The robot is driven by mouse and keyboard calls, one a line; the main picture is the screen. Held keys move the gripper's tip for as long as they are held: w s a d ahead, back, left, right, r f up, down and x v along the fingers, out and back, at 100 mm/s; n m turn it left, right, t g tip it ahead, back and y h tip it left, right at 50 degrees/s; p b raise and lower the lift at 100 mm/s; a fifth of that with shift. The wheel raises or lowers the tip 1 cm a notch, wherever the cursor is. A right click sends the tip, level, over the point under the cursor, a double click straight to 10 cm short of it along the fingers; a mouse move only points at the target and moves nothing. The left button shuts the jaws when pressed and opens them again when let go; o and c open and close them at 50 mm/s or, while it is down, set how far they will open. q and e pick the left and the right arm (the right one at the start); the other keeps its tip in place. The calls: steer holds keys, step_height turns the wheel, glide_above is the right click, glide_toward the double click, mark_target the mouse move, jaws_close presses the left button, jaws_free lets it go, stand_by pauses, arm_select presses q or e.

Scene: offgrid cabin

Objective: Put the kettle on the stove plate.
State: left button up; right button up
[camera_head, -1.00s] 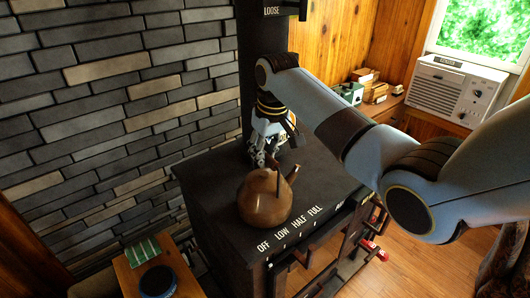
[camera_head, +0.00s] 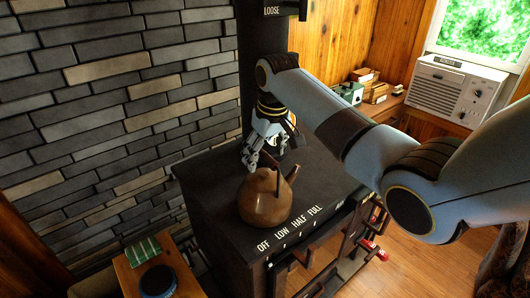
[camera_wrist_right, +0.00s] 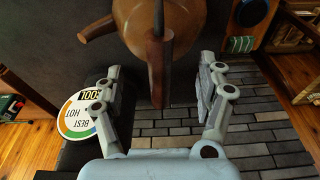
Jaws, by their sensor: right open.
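The brown copper-coloured kettle (camera_head: 264,200) stands upright on the dark stove top (camera_head: 318,180), near its front edge. No separate plate can be made out from the stove top. My right gripper (camera_head: 258,158) is open just behind and above the kettle. In the right wrist view the fingers of the right gripper (camera_wrist_right: 160,68) are spread on either side of the kettle's handle (camera_wrist_right: 158,70), with gaps on both sides and no visible contact. The kettle's round body (camera_wrist_right: 185,25) shows beyond the handle. My left gripper is not in view.
A dark stovepipe (camera_head: 262,40) rises behind the stove. A round gauge (camera_wrist_right: 82,115) shows beside the right gripper. A slider scale runs along the stove's front edge. A small wooden table (camera_head: 180,268) holds a green cloth and a dark round thing.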

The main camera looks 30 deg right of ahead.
steer(key=shift+r, duration=0.1)
steer(key=shift+s+r, duration=0.2)
steer(key=shift+r, duration=0.95)
steer(key=shift+s+r, duration=0.2)
steer(key=shift+r, duration=0.95)
steer(key=shift+s+r, duration=0.2)
steer(key=shift+r, duration=0.95)
